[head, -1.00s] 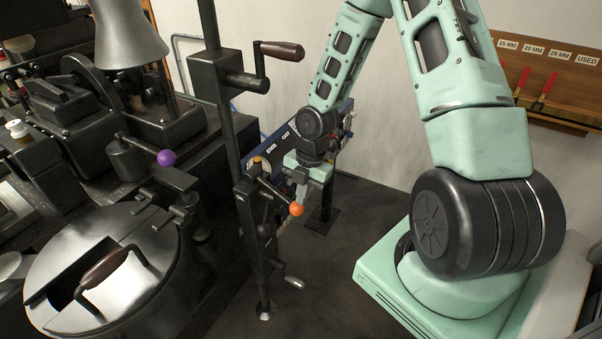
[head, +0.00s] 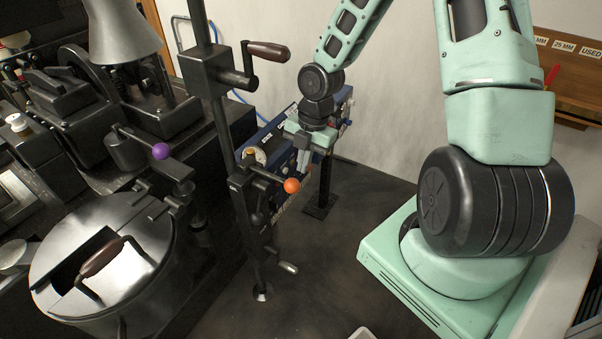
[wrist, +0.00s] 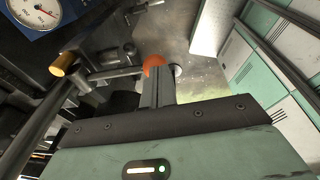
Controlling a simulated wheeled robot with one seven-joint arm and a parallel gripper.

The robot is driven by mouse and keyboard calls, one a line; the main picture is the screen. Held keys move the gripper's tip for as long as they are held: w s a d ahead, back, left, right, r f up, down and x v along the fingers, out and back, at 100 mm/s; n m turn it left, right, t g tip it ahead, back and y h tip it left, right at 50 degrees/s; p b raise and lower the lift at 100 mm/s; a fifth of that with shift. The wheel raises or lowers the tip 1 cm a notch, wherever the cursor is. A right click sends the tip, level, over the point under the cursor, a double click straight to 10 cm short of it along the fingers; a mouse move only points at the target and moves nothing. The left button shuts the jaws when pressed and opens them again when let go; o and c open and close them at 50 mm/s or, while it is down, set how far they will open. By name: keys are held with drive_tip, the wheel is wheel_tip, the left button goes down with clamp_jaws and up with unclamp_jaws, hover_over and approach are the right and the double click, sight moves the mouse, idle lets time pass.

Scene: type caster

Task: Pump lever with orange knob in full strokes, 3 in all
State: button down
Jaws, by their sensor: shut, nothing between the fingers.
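The orange knob (head: 291,185) sits at the free end of a dark lever (head: 268,175), which slopes down to the right from a black upright post. My gripper (head: 303,168) is above and just behind the knob, pointing down, with its fingers together and nothing between them. In the wrist view the shut fingertips (wrist: 155,82) overlap the lower part of the orange knob (wrist: 153,61). Whether they touch it I cannot tell.
A crank with a brown handle (head: 268,51) sticks out above the lever on the same post. A purple knob (head: 161,151) and a round metal vessel (head: 150,232) stand left. A blue panel (head: 275,140) is behind.

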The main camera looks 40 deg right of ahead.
drive_tip(key=r, duration=0.1)
drive_tip(key=d+r, duration=0.1)
drive_tip(key=r, duration=0.3)
drive_tip(key=shift+s+d+p, duration=0.15)
drive_tip(key=shift+s+p, duration=0.15)
drive_tip(key=shift+s, duration=0.1)
idle(0.3)
